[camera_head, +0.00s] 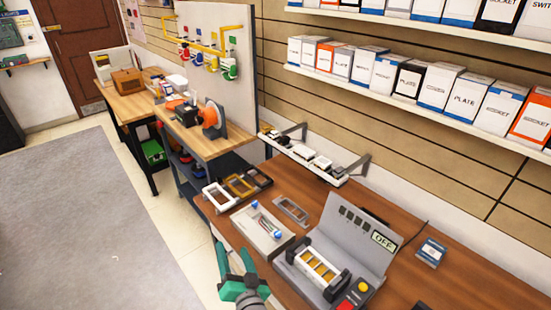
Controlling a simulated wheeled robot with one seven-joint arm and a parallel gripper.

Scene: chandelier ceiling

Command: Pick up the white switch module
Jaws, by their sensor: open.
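The small white rail shelf (333,180) on the wall behind the desk holds a row of small modules, some white and some dark. A white module (303,152) sits near its middle, and another white one (322,162) is to its right. They are too small for me to tell which is the switch module. My gripper (234,253) has green fingers, spread apart with nothing seen between them. It is low in the picture at the desk's front left edge, well away from the shelf.
The brown desk (455,278) bears a white tray (278,244) with small blue-tipped parts, a grey test stand (352,238) with an "OFF" display, a red button (362,287), a blue card (431,251) and several frames (240,186). Boxed goods (436,90) line the upper shelf.

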